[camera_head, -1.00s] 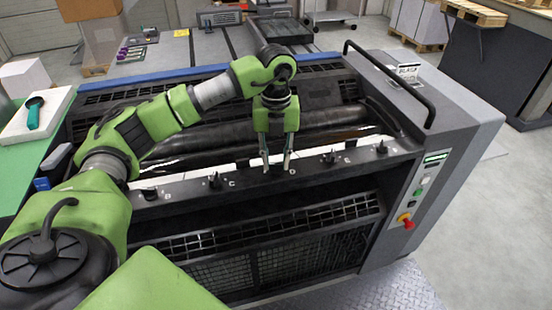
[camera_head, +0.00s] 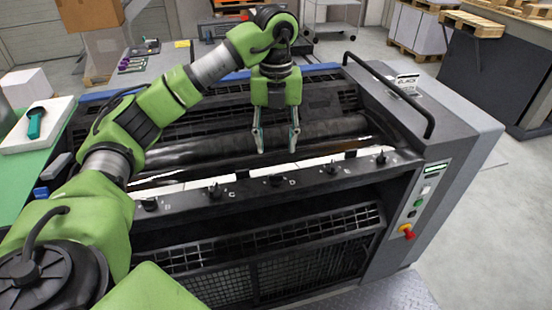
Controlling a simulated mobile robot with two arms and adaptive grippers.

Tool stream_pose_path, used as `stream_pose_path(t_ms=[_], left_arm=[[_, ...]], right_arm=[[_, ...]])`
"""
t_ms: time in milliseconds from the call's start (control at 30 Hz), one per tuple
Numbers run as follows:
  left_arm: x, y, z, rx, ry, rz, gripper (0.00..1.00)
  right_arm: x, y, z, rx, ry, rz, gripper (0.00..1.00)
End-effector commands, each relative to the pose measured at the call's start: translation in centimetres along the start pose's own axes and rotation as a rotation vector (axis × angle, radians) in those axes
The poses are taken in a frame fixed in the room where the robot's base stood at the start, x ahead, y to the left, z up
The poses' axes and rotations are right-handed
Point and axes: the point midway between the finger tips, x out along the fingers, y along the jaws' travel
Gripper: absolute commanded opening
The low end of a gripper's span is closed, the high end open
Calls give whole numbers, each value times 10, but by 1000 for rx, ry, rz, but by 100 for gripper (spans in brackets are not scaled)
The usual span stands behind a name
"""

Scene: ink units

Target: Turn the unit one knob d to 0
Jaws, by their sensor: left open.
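Unit one is a dark grey press with a row of small black knobs on its front rail (camera_head: 245,189). Knob d (camera_head: 277,181) sits mid-rail, beside a small letter D; its exact pointer angle is too small to read. My left gripper (camera_head: 275,141) points down with its two fingers apart and empty. It hangs above and a little behind knob d in the picture, clear of it. Knob c (camera_head: 215,191) is to the left and knob e (camera_head: 331,168) to the right. My right gripper is not in view.
A black handrail (camera_head: 400,90) and a control panel with a red emergency button (camera_head: 408,232) are at the unit's right. A dark roller (camera_head: 330,130) lies behind the rail. A white tray with a teal-handled tool (camera_head: 35,122) rests on a green surface at left.

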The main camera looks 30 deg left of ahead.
Motion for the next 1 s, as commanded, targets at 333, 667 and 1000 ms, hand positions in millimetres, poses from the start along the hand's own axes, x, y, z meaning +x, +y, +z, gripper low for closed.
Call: stream_pose_path(t_ms=[333, 667, 1000], left_arm=[[-26, 0, 0, -1, 0, 1, 42], [-26, 0, 0, -1, 0, 1, 42], [-16, -20, -10, 52, 22, -50, 42]], right_arm=[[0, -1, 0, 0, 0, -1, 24], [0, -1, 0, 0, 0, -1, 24], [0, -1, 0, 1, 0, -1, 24]])
